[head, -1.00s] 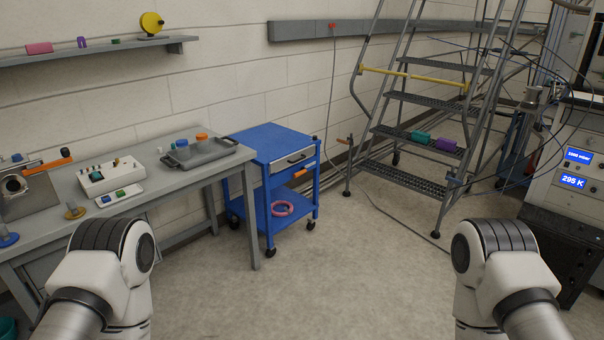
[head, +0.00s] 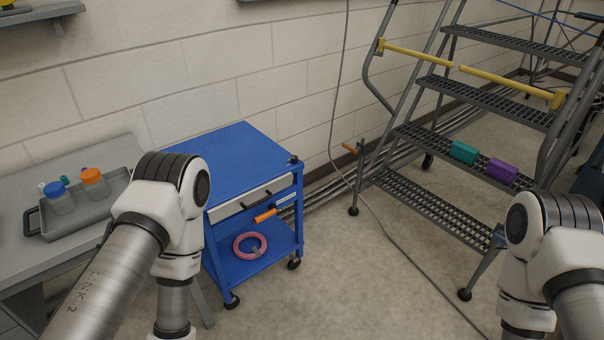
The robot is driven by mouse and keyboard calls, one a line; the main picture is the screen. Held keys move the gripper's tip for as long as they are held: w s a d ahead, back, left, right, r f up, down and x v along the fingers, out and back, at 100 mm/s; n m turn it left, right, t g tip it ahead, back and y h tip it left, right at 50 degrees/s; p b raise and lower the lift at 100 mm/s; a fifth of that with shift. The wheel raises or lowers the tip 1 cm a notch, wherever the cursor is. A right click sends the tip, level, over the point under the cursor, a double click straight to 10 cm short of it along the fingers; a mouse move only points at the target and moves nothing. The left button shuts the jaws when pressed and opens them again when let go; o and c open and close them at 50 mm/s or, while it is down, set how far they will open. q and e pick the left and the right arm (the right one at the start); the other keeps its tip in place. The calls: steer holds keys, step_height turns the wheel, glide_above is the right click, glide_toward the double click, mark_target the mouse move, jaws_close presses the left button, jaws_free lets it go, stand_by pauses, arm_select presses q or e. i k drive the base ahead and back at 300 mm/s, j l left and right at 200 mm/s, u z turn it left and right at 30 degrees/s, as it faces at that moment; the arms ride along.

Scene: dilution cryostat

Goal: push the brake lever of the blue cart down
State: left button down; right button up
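The blue cart (head: 224,170) stands left of the middle, beside the grey bench. It has a drawer with a dark handle under its top. An orange-tipped lever (head: 266,215) sticks out at its front, below the drawer; it looks like the brake lever and slants slightly up to the right. My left arm reaches in at the left and covers part of the cart's left side. My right arm is at the lower right, apart from the cart. Neither gripper's fingers show in the head view.
A grey bench (head: 25,285) with a tray (head: 90,212) of lidded jars is at the left. A pink ring (head: 249,246) lies on the cart's lower shelf. A rolling ladder (head: 440,205) stands at the right, with a cable (head: 385,233) on the floor. Floor in front of the cart is clear.

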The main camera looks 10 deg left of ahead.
mark_target(273, 209)
steer(key=i+l, duration=0.2)
steer(key=i, duration=0.3)
steer(key=i+l, duration=0.2)
steer(key=i, duration=0.3)
